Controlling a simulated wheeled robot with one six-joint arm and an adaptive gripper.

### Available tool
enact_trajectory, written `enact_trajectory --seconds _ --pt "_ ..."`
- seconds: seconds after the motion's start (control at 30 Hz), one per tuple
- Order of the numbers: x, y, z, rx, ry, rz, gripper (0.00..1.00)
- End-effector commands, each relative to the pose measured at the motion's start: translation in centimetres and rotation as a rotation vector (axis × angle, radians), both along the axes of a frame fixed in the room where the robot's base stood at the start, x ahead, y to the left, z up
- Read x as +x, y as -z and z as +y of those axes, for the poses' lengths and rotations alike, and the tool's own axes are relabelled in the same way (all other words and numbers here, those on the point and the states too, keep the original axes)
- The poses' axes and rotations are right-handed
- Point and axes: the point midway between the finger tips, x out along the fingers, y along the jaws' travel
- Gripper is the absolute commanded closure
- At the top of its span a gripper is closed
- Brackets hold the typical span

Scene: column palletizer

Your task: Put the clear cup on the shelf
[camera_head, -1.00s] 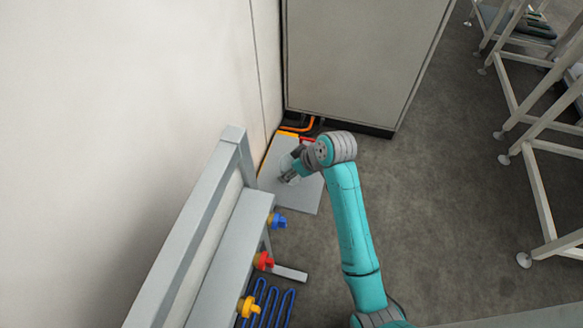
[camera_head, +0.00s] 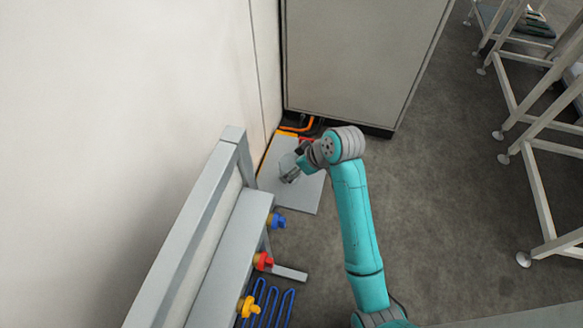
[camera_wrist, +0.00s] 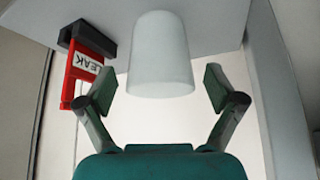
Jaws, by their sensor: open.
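The clear cup (camera_wrist: 160,55) looks pale and translucent in the wrist view, between and slightly beyond the two fingertips. My gripper (camera_wrist: 160,88) is open, with a gap on each side of the cup. In the head view my gripper (camera_head: 290,174) is over a grey plate (camera_head: 305,195) by the wall. The cup (camera_head: 287,162) shows there only as a faint outline, partly hidden by the gripper. A long grey ledge (camera_head: 232,250), possibly the shelf, runs along the wall at lower left.
A large cabinet (camera_head: 360,60) stands behind. Floor to the right is clear up to white frames (camera_head: 540,180).

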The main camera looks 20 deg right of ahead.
Motion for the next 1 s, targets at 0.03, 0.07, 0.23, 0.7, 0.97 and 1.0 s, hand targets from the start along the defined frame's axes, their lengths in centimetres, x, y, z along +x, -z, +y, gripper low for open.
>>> enact_trajectory --seconds 0.03,0.07,0.23,0.7,0.97,1.0 --pt "-0.4 -1.0 -0.4 -0.001 0.002 -0.005 0.07" --pt "-0.7 -1.5 -0.6 -0.001 0.003 -0.004 0.07" --pt "-2.2 -4.4 -1.6 0.0 0.002 -0.004 0.07" --pt "-4.2 -7.8 -2.8 0.001 0.001 -0.001 0.07" --pt "-4.4 -7.1 -2.6 0.005 0.012 -0.002 0.07" --pt "-4.6 -6.6 -2.4 0.01 0.023 -0.008 0.07"
